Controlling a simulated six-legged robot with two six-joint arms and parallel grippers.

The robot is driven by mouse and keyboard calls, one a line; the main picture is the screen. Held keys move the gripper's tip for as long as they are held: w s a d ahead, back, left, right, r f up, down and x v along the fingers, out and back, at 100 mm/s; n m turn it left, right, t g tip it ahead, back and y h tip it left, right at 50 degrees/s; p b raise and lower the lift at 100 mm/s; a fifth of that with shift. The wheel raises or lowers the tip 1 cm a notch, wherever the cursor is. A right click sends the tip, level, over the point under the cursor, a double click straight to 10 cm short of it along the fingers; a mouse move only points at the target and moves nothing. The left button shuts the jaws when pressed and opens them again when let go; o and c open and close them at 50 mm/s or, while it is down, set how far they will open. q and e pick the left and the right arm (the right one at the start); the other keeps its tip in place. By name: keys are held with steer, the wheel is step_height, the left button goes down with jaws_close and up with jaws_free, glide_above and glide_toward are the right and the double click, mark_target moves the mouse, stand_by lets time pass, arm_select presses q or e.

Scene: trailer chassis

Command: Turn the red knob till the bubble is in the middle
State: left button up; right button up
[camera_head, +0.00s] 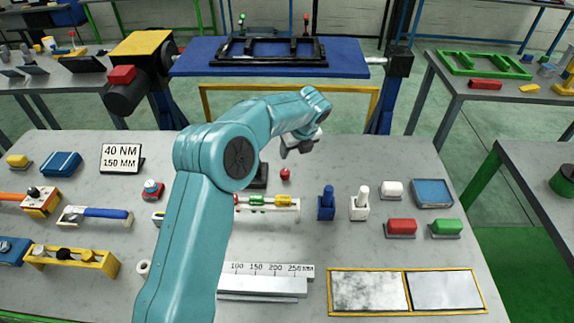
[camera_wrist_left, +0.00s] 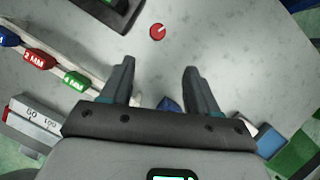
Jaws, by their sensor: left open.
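A small round red knob (camera_head: 285,174) sits on the grey table just below my left gripper in the head view. In the left wrist view the red knob (camera_wrist_left: 157,32) shows a white mark on its top and lies beyond the fingertips, untouched. My left gripper (camera_head: 300,147) is above the table. In the left wrist view its fingers (camera_wrist_left: 157,80) are spread with nothing between them. A dark block (camera_head: 260,178) stands beside the knob, partly hidden by my arm. I cannot make out a bubble. My right gripper is not in view.
A white rail (camera_head: 270,208) with coloured tags lies in front of the knob. Blue (camera_head: 326,204) and white (camera_head: 359,204) upright pieces stand to its right. A ruler block (camera_head: 262,287) is near the front. Bare table surrounds the knob on its right.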

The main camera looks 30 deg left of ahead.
arm_select(q)
glide_toward(284, 172)
steer(key=x, duration=0.5)
steer(key=shift+f, duration=0.15)
steer(key=b+x, duration=0.1)
steer(key=x, duration=0.1)
steer(key=shift+w+f, duration=0.15)
steer(key=shift+f, duration=0.15)
steer(key=shift+w+a+f, duration=0.15)
steer(key=shift+w+f, duration=0.05)
steer(key=shift+f, duration=0.2)
steer(key=shift+s+a+r, duration=0.1)
steer(key=shift+r, duration=0.05)
steer(key=shift+c, duration=0.2)
